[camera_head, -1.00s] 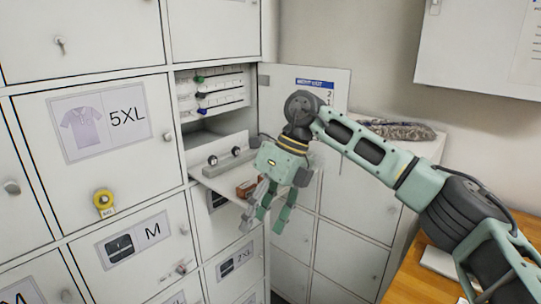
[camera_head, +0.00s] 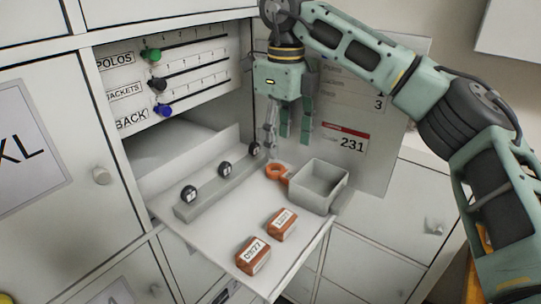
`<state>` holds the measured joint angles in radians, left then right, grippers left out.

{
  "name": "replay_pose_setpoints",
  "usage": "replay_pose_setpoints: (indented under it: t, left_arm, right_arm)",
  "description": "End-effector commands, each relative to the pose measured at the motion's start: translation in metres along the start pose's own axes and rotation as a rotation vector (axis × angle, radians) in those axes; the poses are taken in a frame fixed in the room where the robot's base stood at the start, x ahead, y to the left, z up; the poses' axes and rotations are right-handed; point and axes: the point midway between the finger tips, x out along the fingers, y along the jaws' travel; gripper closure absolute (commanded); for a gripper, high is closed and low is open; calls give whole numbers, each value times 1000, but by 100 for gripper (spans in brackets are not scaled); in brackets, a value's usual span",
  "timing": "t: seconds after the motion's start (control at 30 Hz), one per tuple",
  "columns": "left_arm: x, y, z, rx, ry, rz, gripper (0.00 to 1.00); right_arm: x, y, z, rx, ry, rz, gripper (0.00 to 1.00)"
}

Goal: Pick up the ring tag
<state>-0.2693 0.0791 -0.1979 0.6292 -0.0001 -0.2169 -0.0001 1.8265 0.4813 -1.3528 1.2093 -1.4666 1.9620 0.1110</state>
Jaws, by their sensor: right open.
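An orange ring tag (camera_head: 276,172) lies flat on the pulled-out white shelf (camera_head: 222,232), beside a grey open box. My right gripper (camera_head: 288,145) points down just above and behind the ring, its fingers apart and empty. I cannot tell the exact gap between the fingertips and the ring. My left gripper is not in view.
The grey box (camera_head: 330,201) stands right of the ring. Two orange-brown labelled blocks (camera_head: 254,254) lie near the shelf's front edge. A grey rail (camera_head: 218,186) with dark round knobs runs along its left. Above are rows with coloured sliders (camera_head: 163,110). An open door (camera_head: 372,165) stands behind.

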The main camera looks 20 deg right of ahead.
Motion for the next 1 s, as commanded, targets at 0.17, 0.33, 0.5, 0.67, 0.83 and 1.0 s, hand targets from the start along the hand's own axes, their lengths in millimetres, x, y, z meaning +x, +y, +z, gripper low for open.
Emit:
replay_pose_setpoints:
  t: [0.17, 0.33, 0.5, 0.67, 0.83, 1.0]
  left_arm:
    - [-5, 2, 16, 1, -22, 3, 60]
    - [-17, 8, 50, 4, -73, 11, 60]
    - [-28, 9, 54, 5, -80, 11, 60]
    - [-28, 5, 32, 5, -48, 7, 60]
    - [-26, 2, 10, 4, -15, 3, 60]
    - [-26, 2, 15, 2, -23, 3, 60]
  right_arm:
    - [17, -2, -1, 1, 3, -2, 44]
    - [34, -4, 1, 1, 4, 0, 44]
    - [64, -8, 3, -1, 8, 4, 44]
    - [79, -7, 4, -1, 5, 4, 44]
    - [79, -8, 4, 0, 2, 1, 44]
    - [78, -8, 4, 1, 1, 0, 54]
